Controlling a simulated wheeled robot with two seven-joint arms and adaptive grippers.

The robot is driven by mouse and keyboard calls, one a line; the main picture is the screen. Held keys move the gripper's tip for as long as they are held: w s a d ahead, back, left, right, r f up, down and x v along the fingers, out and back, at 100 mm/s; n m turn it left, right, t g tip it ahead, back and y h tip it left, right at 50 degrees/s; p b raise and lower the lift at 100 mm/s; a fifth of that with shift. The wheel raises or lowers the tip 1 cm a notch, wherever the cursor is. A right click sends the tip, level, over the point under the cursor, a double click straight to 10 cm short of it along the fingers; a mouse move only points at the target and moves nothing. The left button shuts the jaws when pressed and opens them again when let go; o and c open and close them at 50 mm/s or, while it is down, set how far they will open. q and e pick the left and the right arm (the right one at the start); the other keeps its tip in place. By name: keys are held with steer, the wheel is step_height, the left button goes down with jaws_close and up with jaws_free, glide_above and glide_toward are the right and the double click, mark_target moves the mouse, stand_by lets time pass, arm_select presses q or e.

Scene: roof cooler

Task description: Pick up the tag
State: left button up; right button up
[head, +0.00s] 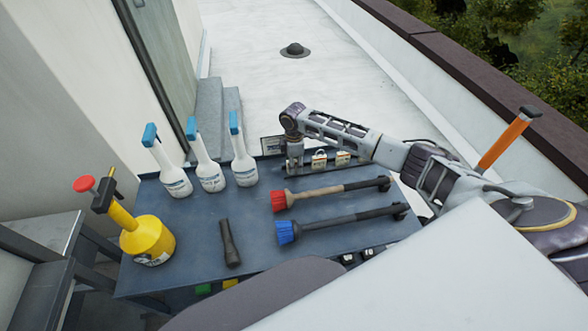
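Small tags stand in a low dark rack (318,169) at the back edge of the blue-grey table (190,235). One is a pale tag with a red mark (319,158), and another pale tag (343,158) is to its right. My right gripper (294,166) points down at the left end of the rack, left of these two tags. Its fingers are small and partly merge with the rack, so I cannot tell whether they are open, or whether a tag is between them. My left gripper is out of view.
Several white spray bottles with blue heads (210,175) stand at the back left. A yellow pump sprayer (148,240) is at the left edge. A black flashlight (229,243), a red brush (330,193) and a blue brush (340,223) lie on the table.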

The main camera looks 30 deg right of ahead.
jaws_close()
steer(key=shift+r, duration=0.1)
steer(key=shift+r+b, duration=0.35)
steer(key=shift+r, duration=4.6)
